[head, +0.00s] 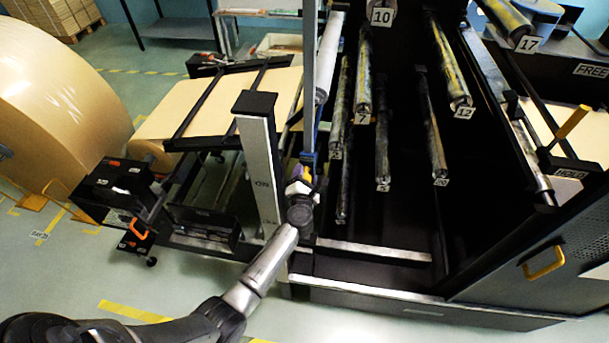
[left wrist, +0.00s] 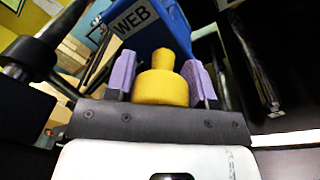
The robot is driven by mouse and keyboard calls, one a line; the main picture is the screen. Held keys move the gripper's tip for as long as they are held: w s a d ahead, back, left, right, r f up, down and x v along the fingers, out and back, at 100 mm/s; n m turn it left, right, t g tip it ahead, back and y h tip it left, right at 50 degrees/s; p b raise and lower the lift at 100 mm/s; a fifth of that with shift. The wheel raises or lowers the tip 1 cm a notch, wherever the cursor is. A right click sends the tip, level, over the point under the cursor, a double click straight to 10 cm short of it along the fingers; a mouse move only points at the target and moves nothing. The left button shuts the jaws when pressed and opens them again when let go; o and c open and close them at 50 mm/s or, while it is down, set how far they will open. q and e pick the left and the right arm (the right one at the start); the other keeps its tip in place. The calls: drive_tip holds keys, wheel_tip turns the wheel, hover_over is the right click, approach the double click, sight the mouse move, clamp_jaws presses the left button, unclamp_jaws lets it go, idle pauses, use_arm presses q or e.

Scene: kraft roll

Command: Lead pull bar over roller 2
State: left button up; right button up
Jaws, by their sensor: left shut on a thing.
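My left gripper (head: 302,175) is beside the grey upright post at the machine's left side. In the left wrist view its two purple fingers (left wrist: 160,80) are shut on a yellow knob (left wrist: 161,88). Just behind the knob is a blue piece marked WEB (left wrist: 150,28), which looks like part of the pull bar. In the head view a narrow blue strip (head: 309,75) runs up from the gripper. Several numbered rollers hang to the right; a roller (head: 342,105) nearest the gripper has a small tag too blurred to read surely. My right gripper is not in view.
A large kraft roll (head: 65,120) stands at the left. Brown web (head: 220,100) lies under dark bars beside the grey post (head: 258,160). Rollers 7 (head: 365,75), 10 (head: 382,16) and 12 (head: 450,65) jut out to the right. A low ledge (head: 375,250) runs below them.

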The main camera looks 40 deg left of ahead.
use_arm(q)
drive_tip(key=c, duration=0.5)
drive_tip(key=w+d+r, duration=0.1)
drive_tip(key=d, duration=0.1)
drive_tip(key=w+d+r+p, duration=0.1)
drive_tip(key=w+d+r, duration=0.1)
drive_tip(key=d, duration=0.1)
drive_tip(key=w+d+r, duration=0.1)
drive_tip(key=d, duration=0.1)
drive_tip(key=shift+w+d+r, duration=0.2)
drive_tip(key=shift+d+r, duration=0.1)
drive_tip(key=shift+d, duration=0.1)
drive_tip(key=w+d+f+b, duration=0.1)
drive_tip(key=d+b, duration=0.1)
drive_tip(key=w+d+f+b, duration=0.1)
drive_tip(key=d+f+b, duration=0.1)
drive_tip(key=shift+w, duration=0.15)
idle(0.3)
